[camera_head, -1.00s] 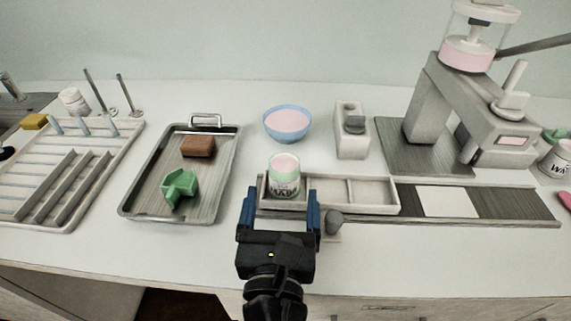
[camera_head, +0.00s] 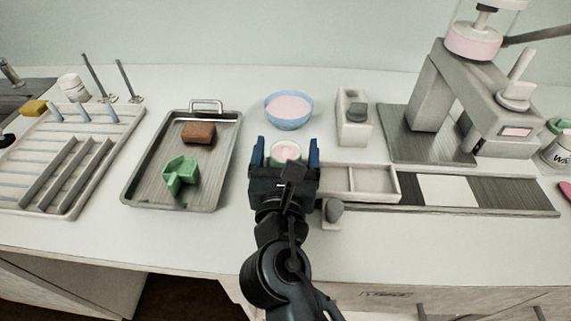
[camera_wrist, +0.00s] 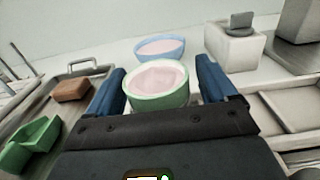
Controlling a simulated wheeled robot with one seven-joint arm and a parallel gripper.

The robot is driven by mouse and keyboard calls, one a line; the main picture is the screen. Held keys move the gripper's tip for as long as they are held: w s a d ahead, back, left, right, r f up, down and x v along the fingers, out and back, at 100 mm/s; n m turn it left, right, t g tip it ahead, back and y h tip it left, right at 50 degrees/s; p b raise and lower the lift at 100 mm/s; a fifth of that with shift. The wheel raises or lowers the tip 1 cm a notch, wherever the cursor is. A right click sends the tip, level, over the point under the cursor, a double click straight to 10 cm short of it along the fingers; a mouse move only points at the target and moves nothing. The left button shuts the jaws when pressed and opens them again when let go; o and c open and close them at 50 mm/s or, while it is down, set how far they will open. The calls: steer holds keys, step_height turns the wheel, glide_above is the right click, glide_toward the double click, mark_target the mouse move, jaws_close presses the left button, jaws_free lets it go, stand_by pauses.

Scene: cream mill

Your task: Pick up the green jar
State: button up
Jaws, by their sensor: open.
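The green jar (camera_head: 287,151) is a small open jar with a green rim and pink cream inside. My gripper (camera_head: 287,150) is open, with one blue finger on each side of the jar. The jar's lower body is hidden behind my gripper.
A blue bowl (camera_head: 289,110) of pink cream stands just behind the jar. A pale box (camera_head: 354,120) and a press (camera_head: 430,95) stand to the right.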

steer(key=shift+c, duration=0.2)
steer(key=c, duration=1.1)
steer(key=shift+o, duration=0.2)
steer(key=shift+r, duration=0.1)
